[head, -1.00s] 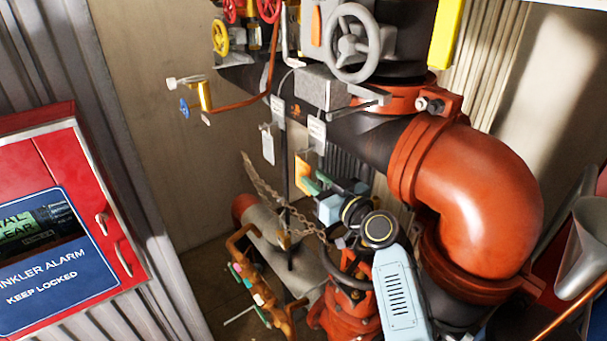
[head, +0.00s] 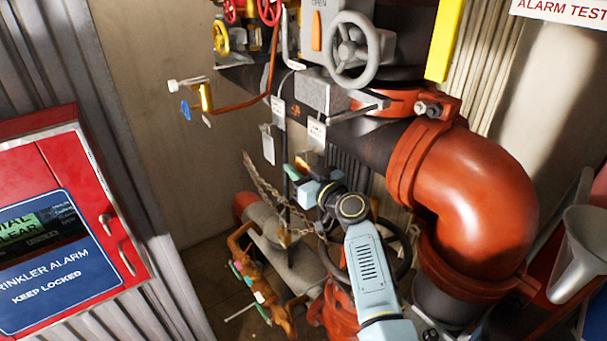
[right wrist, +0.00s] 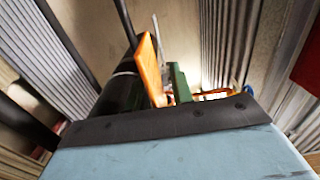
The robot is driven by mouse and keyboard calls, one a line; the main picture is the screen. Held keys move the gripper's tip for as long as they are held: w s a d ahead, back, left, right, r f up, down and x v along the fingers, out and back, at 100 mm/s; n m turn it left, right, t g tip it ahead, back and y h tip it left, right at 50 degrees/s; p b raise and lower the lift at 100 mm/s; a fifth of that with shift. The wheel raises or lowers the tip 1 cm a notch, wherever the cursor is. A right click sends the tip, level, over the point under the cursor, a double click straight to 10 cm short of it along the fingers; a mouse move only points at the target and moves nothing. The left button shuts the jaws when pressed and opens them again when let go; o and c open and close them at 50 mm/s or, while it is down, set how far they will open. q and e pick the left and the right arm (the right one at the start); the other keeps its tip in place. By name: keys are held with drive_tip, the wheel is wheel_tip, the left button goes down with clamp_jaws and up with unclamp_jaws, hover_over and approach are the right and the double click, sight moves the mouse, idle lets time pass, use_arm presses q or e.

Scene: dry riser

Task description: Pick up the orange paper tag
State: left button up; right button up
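The orange paper tag (head: 312,158) hangs below the dark pipe in the head view, near the white tags. It shows larger in the right wrist view (right wrist: 150,69), upright and slightly tilted, just left of a green finger. My right gripper (head: 298,170), with green fingers and a pale blue body, is right at the orange tag and partly overlaps it. Whether the fingers touch or enclose the tag is unclear, as the second finger is mostly hidden. My left gripper is not in view.
White tags (head: 317,132) hang close by on the dark pipe. A chain (head: 262,185) hangs left of my gripper. A large red elbow pipe (head: 475,190) stands right of my arm, and a red alarm cabinet (head: 100,185) is at left. A grey handwheel (head: 354,48) is above.

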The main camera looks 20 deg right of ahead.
clamp_jaws()
drive_tip(key=shift+r, duration=0.1)
